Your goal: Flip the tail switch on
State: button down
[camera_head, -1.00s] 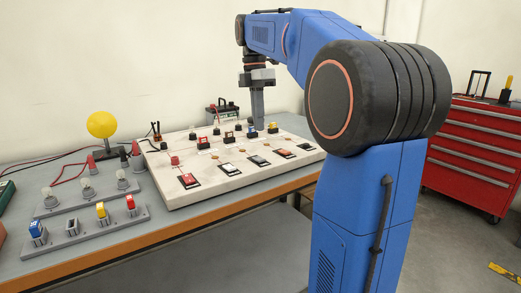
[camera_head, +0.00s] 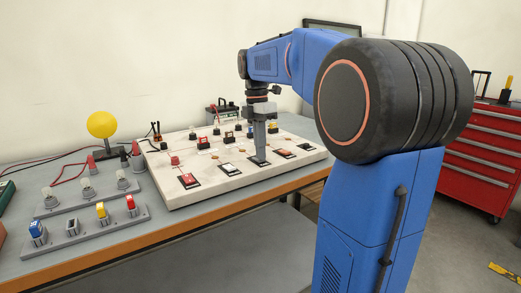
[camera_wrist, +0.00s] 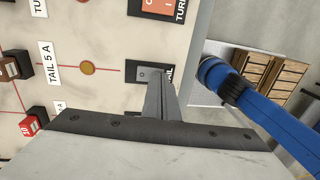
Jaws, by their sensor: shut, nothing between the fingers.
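The tail switch (camera_wrist: 143,74) is a grey rocker in a black frame on the pale panel (camera_wrist: 110,25). Its partly covered label beside it ends in "AIL". My gripper (camera_wrist: 155,80) is shut and empty, its fingertips right at the switch and hiding part of it. I cannot tell whether they touch it or which way the rocker is tipped. In the head view my gripper (camera_head: 259,158) points straight down onto the middle of the front switch row, covering most of the switch there.
A red switch (camera_head: 188,180) and a white switch (camera_head: 227,169) lie left of my gripper; another red switch (camera_head: 282,153) lies right. A yellow ball lamp (camera_head: 102,124) stands left.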

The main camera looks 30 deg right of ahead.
jog(key=shift+s+f, duration=0.1)
jog(key=shift+f, duration=0.1)
dwell(0.3)
jog(key=shift+w+r, duration=0.25)
jog(key=shift+w, duration=0.55)
